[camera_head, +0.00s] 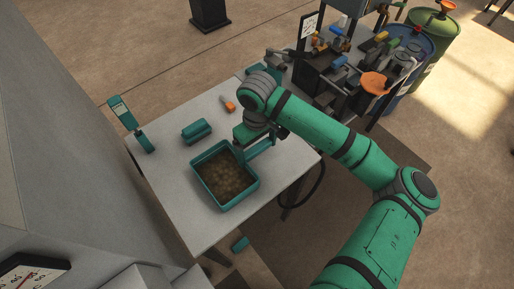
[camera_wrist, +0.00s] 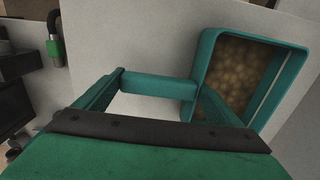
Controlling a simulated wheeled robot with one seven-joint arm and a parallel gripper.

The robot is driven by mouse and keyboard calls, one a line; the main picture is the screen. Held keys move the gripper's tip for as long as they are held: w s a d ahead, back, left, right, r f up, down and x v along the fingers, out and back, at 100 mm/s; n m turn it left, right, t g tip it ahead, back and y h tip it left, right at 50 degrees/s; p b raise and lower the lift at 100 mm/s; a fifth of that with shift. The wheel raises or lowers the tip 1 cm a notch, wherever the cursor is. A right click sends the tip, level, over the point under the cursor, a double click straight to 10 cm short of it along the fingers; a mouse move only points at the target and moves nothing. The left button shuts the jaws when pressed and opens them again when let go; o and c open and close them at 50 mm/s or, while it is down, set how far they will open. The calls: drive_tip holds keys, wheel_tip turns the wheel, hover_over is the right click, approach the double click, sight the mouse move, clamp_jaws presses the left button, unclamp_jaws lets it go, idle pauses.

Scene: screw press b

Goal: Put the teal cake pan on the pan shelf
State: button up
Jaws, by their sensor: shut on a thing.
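The teal cake pan (camera_head: 196,177) is a rectangular open tray of brown, lumpy material on the white table in the head view. It fills the upper right of the wrist view (camera_wrist: 208,50). A teal bar-like handle (camera_wrist: 158,87) runs left from its side wall. My gripper (camera_head: 252,140) is at the pan's upper right side in the head view. In the wrist view its two fingers (camera_wrist: 162,84) sit at either end of that bar, shut on the pan. The right finger overlaps the pan's near side. Exact contact is hidden. I cannot pick out the pan shelf.
On the white table (camera_head: 175,205) stand a teal block (camera_head: 197,131), an orange-tipped item (camera_head: 228,105) and a teal upright device (camera_head: 130,122). A cluttered dark bench (camera_head: 335,75) and barrels (camera_head: 432,45) stand at upper right. A small teal piece (camera_head: 240,243) lies below the table edge.

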drive_tip(key=shift+f, duration=0.15)
drive_tip(key=o, duration=1)
